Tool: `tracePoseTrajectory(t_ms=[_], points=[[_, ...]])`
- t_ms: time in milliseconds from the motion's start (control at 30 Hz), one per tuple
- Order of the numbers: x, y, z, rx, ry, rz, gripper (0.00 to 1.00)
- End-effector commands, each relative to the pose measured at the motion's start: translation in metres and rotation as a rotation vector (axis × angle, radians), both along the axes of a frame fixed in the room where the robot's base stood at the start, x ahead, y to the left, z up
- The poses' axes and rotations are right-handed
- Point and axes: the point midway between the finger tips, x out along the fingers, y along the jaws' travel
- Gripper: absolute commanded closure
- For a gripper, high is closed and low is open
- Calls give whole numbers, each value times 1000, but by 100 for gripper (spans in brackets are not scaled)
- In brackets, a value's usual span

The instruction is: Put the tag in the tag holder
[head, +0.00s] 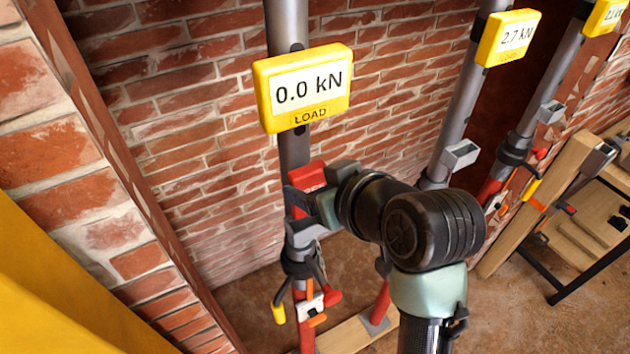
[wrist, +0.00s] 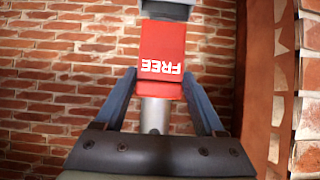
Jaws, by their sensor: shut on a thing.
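The red tag (head: 308,177) is held by my gripper (head: 302,204) in front of the nearest grey prop, below its load display. In the wrist view the tag (wrist: 161,48) shows the word FREE upside down, and its lower part is between the two fingers of my gripper (wrist: 160,86). The grey tag holder (head: 305,232) appears on the prop just below the tag in the head view. A grey part, likely the holder (wrist: 167,9), is at the tag's far end in the wrist view. I cannot tell whether they touch.
The yellow display (head: 302,88) on the nearest prop reads 0.0 kN. Coloured clamps or tools (head: 308,300) hang below the holder. A brick wall (head: 80,180) is close on the left. Other props with displays (head: 508,38) and a wooden bench (head: 580,225) stand right.

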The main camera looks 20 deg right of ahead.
Motion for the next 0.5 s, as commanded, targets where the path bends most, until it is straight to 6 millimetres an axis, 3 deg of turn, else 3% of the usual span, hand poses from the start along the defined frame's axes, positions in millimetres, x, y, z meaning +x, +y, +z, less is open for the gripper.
tracePoseTrajectory(t_ms=[500], points=[[0,-1,-15,1,0,-1,82]])
